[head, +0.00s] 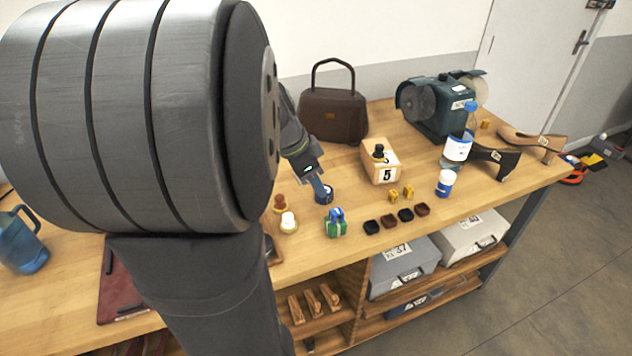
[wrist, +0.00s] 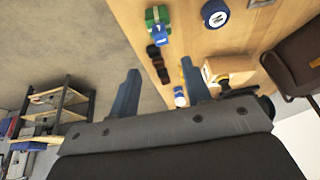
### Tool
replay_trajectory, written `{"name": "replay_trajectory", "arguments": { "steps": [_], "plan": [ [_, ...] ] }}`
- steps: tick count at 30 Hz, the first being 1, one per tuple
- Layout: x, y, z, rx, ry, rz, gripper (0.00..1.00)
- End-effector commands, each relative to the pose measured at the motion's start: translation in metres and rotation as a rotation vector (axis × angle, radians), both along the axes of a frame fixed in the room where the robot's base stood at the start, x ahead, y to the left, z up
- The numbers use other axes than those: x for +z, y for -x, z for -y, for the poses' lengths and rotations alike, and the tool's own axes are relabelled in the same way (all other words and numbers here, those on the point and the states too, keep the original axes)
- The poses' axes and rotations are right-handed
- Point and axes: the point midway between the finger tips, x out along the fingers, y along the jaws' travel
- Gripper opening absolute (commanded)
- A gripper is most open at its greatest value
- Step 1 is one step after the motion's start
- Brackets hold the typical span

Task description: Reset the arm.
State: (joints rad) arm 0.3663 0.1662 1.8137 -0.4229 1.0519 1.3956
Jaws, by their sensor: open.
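My gripper (head: 317,186) is over the workbench (head: 400,150), with only part of a blue finger showing in the head view. My own large dark arm link hides much of the left side. In the wrist view my gripper (wrist: 160,67) has its two blue fingers wide apart, with nothing held. In the head view the fingertip overlaps a round dark blue tin (head: 324,194). In the wrist view the tin (wrist: 215,14) lies apart from both fingers.

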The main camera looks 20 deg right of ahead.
Motion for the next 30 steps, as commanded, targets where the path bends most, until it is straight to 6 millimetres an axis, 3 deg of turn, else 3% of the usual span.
{"name": "replay_trajectory", "arguments": {
  "steps": [10,27,30],
  "plan": [
    [-0.012,0.000,0.005,-0.001,0.000,-0.002,0.44],
    [-0.107,0.000,0.045,-0.001,-0.001,-0.003,0.44],
    [-0.112,-0.001,0.047,0.000,0.002,0.002,0.44]
  ]
}}
